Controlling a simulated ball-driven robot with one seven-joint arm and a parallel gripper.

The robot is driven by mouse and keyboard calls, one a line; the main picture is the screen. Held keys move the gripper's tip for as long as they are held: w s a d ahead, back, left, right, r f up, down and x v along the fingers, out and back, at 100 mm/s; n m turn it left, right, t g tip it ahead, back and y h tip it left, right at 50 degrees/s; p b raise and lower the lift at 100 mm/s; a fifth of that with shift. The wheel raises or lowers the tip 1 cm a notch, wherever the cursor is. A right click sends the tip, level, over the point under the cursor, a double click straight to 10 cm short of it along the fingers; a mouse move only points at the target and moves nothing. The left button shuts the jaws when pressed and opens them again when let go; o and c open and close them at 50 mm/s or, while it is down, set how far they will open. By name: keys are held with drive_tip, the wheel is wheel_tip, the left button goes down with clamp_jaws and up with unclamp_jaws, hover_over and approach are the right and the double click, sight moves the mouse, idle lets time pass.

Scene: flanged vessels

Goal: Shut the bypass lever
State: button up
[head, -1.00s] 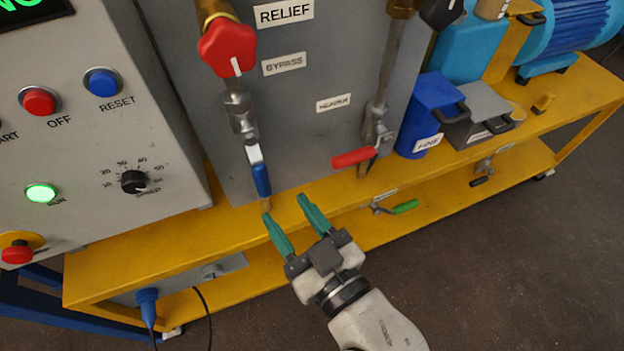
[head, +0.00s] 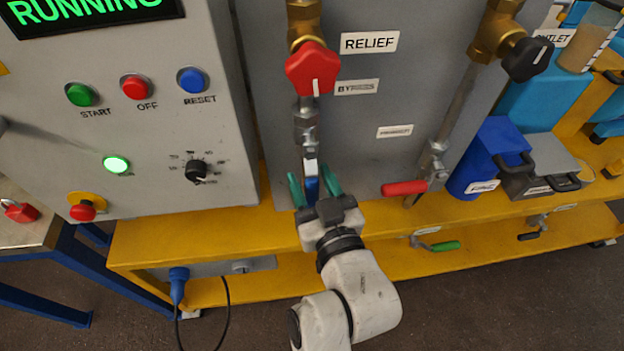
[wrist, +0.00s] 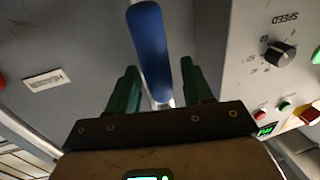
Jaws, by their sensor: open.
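The bypass lever has a blue handle (head: 312,189) and hangs straight down, in line with its pipe, below the red knob and the BYPASS label (head: 357,88). My gripper (head: 311,178) is open, with one green finger to each side of the blue handle in the head view. In the wrist view the blue handle (wrist: 150,45) runs between the two green fingers (wrist: 160,78), nearer the left one. I cannot tell whether either finger touches it. The handle's lower end is partly hidden by my gripper in the head view.
A red-handled lever (head: 405,188) sits sideways to the right. The control panel (head: 140,150) stands close on the left. The yellow bench edge (head: 240,230) runs below.

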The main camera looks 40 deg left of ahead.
clamp_jaws()
idle(0.3)
